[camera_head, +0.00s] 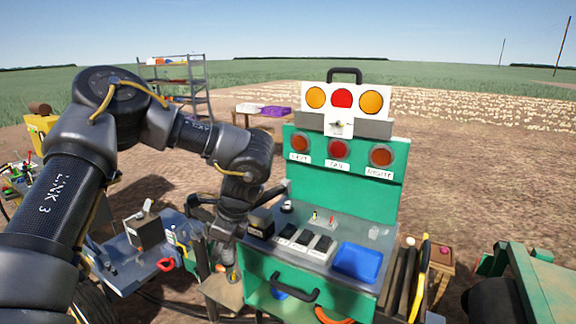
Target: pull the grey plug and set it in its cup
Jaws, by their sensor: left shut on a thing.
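My left arm comes in from the left and reaches down to the left side of the green console (300,272). My left gripper (231,262) points down there, shut, low beside the console's left wall. What sits between its fingers is small and mostly hidden by the gripper, so the grey plug cannot be made out clearly. A tan board (222,293) lies just below the fingertips. I cannot pick out the plug's cup for sure.
The console carries dark switches (304,237), a blue tray (357,262) and a green back panel (346,190) with red lamps. A black handle (294,291) sticks out in front. A blue-grey bench (118,262) stands left. Tools, one yellow (420,280), stand right.

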